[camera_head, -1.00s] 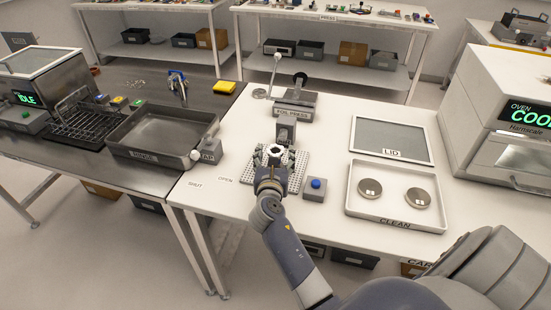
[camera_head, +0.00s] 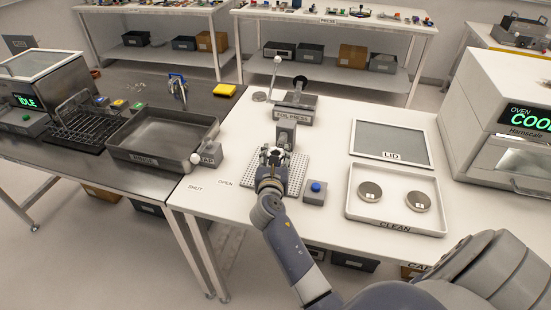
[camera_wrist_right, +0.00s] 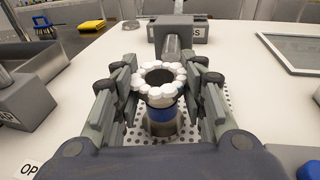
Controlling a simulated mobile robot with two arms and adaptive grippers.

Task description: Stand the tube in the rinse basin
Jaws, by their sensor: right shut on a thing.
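My right gripper (camera_head: 275,157) is over the perforated plate on the white table. In the right wrist view its fingers (camera_wrist_right: 160,88) stand on both sides of a white scalloped ring with a dark round opening, at the top of the upright tube (camera_wrist_right: 162,112). They are shut on it. A blue band and a grey cylinder show below the ring; I cannot tell whether the tube is clear of the plate. The rinse basin (camera_head: 145,161) is a grey open tray on the dark bench at the left, apart from the gripper. My left gripper is out of view.
The perforated plate (camera_head: 298,168) has a blue button box (camera_head: 314,193) at its right. The foil press (camera_head: 294,112) stands behind. A ball-handled valve block (camera_head: 208,155) sits at the basin's right edge. The clean tray (camera_head: 395,226) and lid (camera_head: 390,138) lie right.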

